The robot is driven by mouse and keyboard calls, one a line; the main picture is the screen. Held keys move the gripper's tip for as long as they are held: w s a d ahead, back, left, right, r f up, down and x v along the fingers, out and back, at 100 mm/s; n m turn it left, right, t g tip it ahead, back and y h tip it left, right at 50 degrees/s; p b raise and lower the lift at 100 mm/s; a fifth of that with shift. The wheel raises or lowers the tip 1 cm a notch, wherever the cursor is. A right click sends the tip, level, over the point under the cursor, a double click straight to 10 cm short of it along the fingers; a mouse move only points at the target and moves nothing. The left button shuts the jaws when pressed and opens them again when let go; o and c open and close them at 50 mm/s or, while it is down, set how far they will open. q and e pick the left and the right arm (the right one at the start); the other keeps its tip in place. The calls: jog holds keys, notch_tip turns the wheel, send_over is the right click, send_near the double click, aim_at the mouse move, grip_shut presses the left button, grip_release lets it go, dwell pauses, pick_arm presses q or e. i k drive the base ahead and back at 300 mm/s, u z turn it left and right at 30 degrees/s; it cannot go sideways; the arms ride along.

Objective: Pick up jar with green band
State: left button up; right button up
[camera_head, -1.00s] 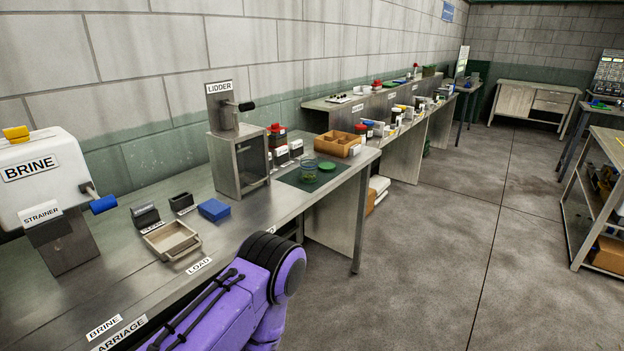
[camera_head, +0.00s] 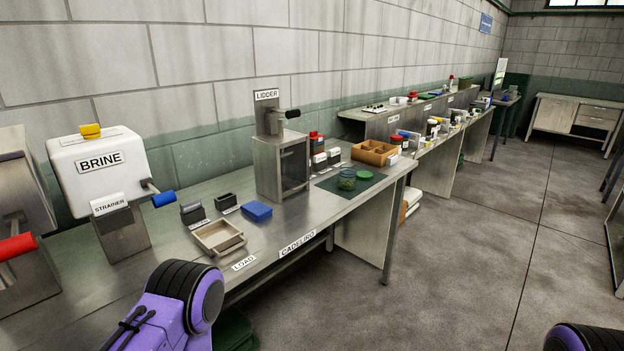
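A small glass jar (camera_head: 347,180) with green showing in it stands on the dark green mat (camera_head: 372,186) at the right end of the near bench. It is too small to tell whether the green is a band or the contents. A round green piece (camera_head: 363,175), like a lid, lies just behind and right of it. A purple and black part of my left arm shows at the bottom left, and a small part of my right arm at the bottom right corner. Neither gripper is in view, and no gripper is seen near the jar.
The lidder (camera_head: 281,160) stands left of the mat, with red-topped items (camera_head: 317,146) behind. A tan divided box (camera_head: 374,152) sits behind the mat. A shallow tray (camera_head: 218,237), a blue block (camera_head: 257,211) and the brine machine (camera_head: 100,175) are farther left. The floor at right is clear.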

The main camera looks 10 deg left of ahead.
aim_at(348, 170)
jog(key=u, duration=0.2)
jog(key=i, duration=1)
jog(key=z, duration=0.05)
jog(key=k, duration=1.3)
jog(key=z, duration=0.65)
jog(key=i, duration=0.65)
jog(key=z, duration=0.85)
jog(key=i, duration=0.85)
jog(key=u, duration=0.4)
jog(key=i, duration=0.8)
jog(key=u, duration=0.75)
